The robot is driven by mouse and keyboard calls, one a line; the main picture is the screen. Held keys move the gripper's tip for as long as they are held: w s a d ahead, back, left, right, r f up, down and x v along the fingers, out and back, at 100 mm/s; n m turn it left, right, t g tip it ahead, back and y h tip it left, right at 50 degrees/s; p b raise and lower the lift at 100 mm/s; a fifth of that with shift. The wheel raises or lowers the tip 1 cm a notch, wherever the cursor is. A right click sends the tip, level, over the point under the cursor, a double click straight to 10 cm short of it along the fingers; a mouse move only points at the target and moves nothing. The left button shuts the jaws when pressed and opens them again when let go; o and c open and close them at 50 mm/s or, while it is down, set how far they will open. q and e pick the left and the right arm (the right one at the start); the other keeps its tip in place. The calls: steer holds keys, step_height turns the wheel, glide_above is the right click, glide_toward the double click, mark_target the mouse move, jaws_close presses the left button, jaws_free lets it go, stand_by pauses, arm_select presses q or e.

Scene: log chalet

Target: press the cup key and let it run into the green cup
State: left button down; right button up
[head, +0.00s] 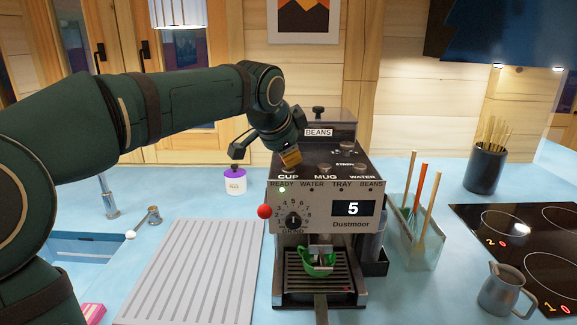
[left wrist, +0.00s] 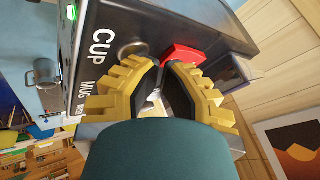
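The coffee machine (head: 335,215) stands on the blue counter, its READY light lit green and its display showing 5. The green cup (head: 318,262) stands on the drip tray (head: 300,285) under the spout; its inside is hard to see. My left gripper (head: 291,160) is over the machine's top, just behind the CUP label, with its fingertips together and nothing between them. The round metal cup key shows in the left wrist view (left wrist: 132,48), close beside the fingertips (left wrist: 165,66). My right gripper is not in view.
A red knob (head: 264,211) sticks out at the machine's left. A ribbed grey drainer (head: 195,275) lies left of it, with a purple-lidded jar (head: 235,181) behind. A utensil holder (head: 415,240), a metal jug (head: 503,290) and the hob (head: 530,240) are to the right.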

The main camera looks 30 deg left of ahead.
arm_select(q)
steer(key=shift+r+p, duration=0.95)
steer(key=shift+r, duration=0.1)
step_height(320, 180, up, 5)
steer(key=p, duration=0.4)
stand_by(0.6)
